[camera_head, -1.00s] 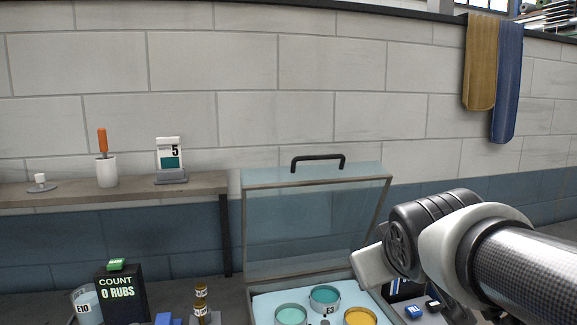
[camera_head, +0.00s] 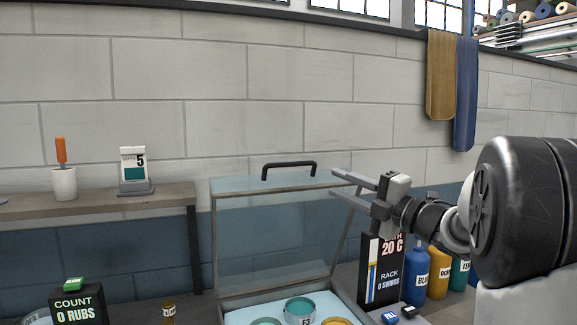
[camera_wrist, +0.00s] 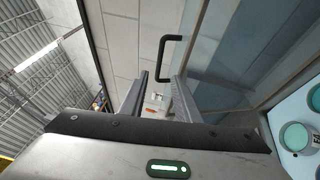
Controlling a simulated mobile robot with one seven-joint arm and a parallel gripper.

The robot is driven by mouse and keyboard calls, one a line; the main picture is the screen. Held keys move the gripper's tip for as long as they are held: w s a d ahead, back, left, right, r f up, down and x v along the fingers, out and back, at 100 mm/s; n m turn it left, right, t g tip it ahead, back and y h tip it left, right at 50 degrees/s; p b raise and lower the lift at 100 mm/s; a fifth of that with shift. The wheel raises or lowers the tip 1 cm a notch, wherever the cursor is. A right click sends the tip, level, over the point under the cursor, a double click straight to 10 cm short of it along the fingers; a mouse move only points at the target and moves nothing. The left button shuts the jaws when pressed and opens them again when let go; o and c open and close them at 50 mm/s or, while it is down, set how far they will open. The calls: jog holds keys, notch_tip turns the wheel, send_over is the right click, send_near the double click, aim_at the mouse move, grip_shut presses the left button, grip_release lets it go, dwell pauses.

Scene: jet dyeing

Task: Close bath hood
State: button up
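The bath hood (camera_head: 275,235) is a clear framed lid standing raised at the back of the bath, with a dark handle (camera_head: 289,166) on its top edge. The bath (camera_head: 240,314) below holds cups of teal and yellow liquid. My gripper (camera_head: 341,183) is open and empty, its two fingers apart and pointing left near the hood's upper right corner. It is to the right of the handle and apart from it. In the wrist view the fingers (camera_wrist: 157,95) have a gap between them.
A shelf (camera_head: 90,205) on the left carries a day display (camera_head: 134,168) and an orange-handled tool in a white cup (camera_head: 64,184). A rack display (camera_head: 381,275) and bottles (camera_head: 416,272) stand right of the bath, below my gripper. Free air lies above the bath.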

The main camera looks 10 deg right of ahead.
aim_at(296, 165)
jog(key=p+x, duration=0.2)
jog(key=x, duration=1.4)
jog(key=shift+p, duration=0.35)
grip_shut()
